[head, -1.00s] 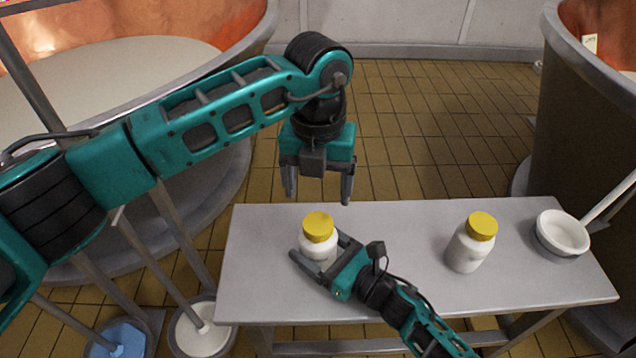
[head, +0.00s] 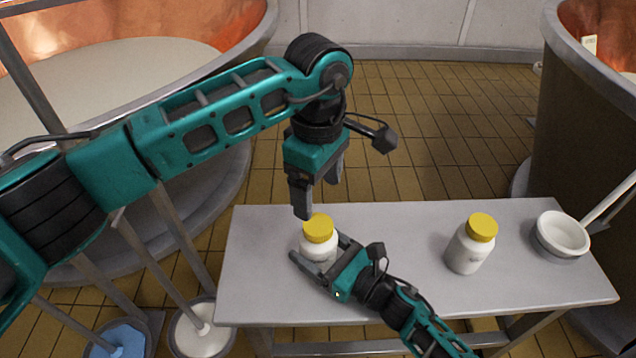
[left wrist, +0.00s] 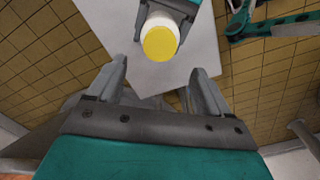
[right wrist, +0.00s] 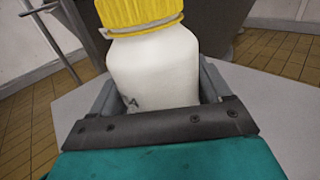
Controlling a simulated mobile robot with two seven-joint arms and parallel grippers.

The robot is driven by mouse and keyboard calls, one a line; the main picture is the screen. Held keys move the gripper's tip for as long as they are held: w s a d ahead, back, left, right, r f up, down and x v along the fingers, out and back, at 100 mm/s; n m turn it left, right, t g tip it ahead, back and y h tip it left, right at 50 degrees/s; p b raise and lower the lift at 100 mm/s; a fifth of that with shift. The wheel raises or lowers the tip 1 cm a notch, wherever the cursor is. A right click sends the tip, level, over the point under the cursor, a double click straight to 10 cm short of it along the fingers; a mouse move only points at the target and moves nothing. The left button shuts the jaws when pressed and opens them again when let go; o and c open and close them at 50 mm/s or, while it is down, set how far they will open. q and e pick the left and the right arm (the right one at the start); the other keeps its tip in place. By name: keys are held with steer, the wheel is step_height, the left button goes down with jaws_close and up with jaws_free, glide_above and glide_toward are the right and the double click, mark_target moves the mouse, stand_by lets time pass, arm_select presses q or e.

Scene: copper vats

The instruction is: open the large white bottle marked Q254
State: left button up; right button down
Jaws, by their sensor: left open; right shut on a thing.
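A white bottle with a yellow cap (head: 318,229) stands upright on the left part of the grey table. My right gripper (head: 320,262) is shut on its body; the right wrist view shows the white body (right wrist: 155,72) between the fingers, with part of a dark marking ending in "A" at its lower left. My left gripper (head: 316,200) is open and empty, above and just behind the cap. The left wrist view shows the cap (left wrist: 160,43) beyond the open fingers (left wrist: 163,85). A second white bottle with a yellow cap (head: 470,245) stands to the right; its label is not readable.
The grey table (head: 400,225) has clear room between the bottles. A white bowl-shaped vessel with a handle (head: 562,235) is at its right end. Copper-lined vats stand at left (head: 235,60) and right (head: 560,120). Containers (head: 200,330) stand on the floor at left.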

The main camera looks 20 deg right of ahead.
mark_target(318, 224)
arm_select(q)
steer(key=m, duration=0.5)
steer(key=shift+m, duration=0.4)
steer(key=m, duration=0.5)
steer(key=shift+m, duration=0.3)
steer(key=shift+f, duration=4)
